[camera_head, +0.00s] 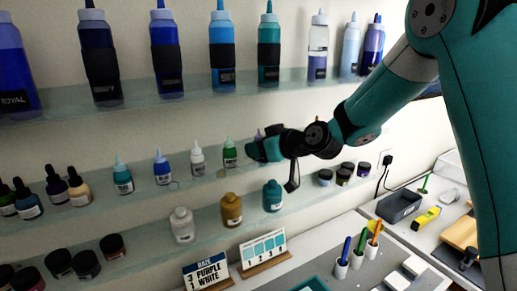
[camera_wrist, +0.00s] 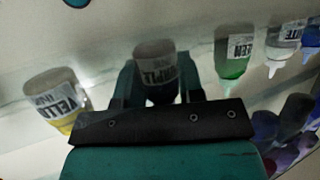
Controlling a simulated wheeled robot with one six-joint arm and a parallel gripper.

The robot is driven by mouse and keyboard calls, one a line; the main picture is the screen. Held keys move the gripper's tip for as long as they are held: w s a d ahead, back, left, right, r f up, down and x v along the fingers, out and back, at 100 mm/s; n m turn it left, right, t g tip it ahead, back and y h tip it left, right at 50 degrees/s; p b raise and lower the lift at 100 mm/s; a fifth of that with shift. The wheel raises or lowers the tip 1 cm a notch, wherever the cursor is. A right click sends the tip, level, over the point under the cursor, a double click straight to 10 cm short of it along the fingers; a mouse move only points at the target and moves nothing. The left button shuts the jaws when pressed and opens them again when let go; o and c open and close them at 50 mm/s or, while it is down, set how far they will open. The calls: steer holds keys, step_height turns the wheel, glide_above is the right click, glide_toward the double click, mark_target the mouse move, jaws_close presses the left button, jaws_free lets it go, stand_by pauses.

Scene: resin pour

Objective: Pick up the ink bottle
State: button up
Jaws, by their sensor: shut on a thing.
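My gripper (camera_head: 264,149) reaches to the middle glass shelf in the head view. In the wrist view, which is turned upside down, its two fingers (camera_wrist: 158,82) are shut on the sides of a small ink bottle (camera_wrist: 155,58) with a pale label that seems to read PURPLE. In the head view only the bottle's purple tip (camera_head: 259,134) shows above my gripper; the rest is hidden. I cannot tell whether its base touches the shelf.
A green bottle (camera_head: 230,153) stands close on the left; a yellow-labelled bottle (camera_wrist: 57,104) is on the other side. White (camera_head: 197,159) and blue (camera_head: 162,167) bottles stand further left. Larger bottles fill the upper shelf (camera_head: 200,97). A HAZE card (camera_head: 208,271) stands below.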

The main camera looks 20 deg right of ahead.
mark_target(260, 137)
steer(key=shift+s+r+b, duration=0.1)
steer(key=shift+b, duration=0.35)
steer(key=shift+s+r+b, duration=0.1)
steer(key=shift+b, duration=0.35)
step_height(260, 137, up, 7)
steer(key=b, duration=0.3)
steer(key=shift+f, duration=0.2)
steer(key=s+d+b, duration=0.2)
steer(key=s, duration=0.7)
steer(key=s+d+b, duration=0.2)
steer(key=s, duration=0.8)
steer(key=shift+s+b, duration=0.15)
steer(key=shift+b, duration=0.2)
